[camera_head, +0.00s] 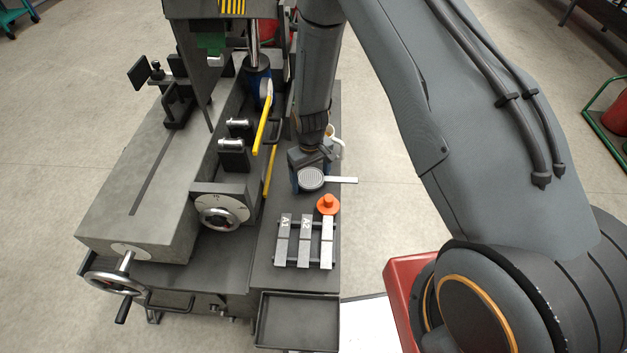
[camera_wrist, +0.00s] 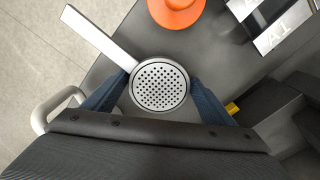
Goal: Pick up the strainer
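The strainer is a round grey disc with many small holes and a flat, pale handle. In the head view the strainer (camera_head: 311,179) is at the bench's right side, its handle reaching right past the bench edge. In the wrist view the strainer (camera_wrist: 160,86) is centred, handle toward the upper left. My gripper (camera_head: 311,172) points down at it. In the wrist view the blue fingers of my gripper (camera_wrist: 159,78) lie on either side of the disc, tips close to its rim. I cannot tell whether they press on it, or whether the strainer is raised.
An orange knobbed piece (camera_head: 327,205) sits just in front of the strainer, near metal blocks marked A1 (camera_head: 284,240) and A2 (camera_head: 305,240). A pale mug (camera_head: 337,145) stands behind. A machine with a yellow lever (camera_head: 262,125) is left. An empty tray (camera_head: 297,322) is in front.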

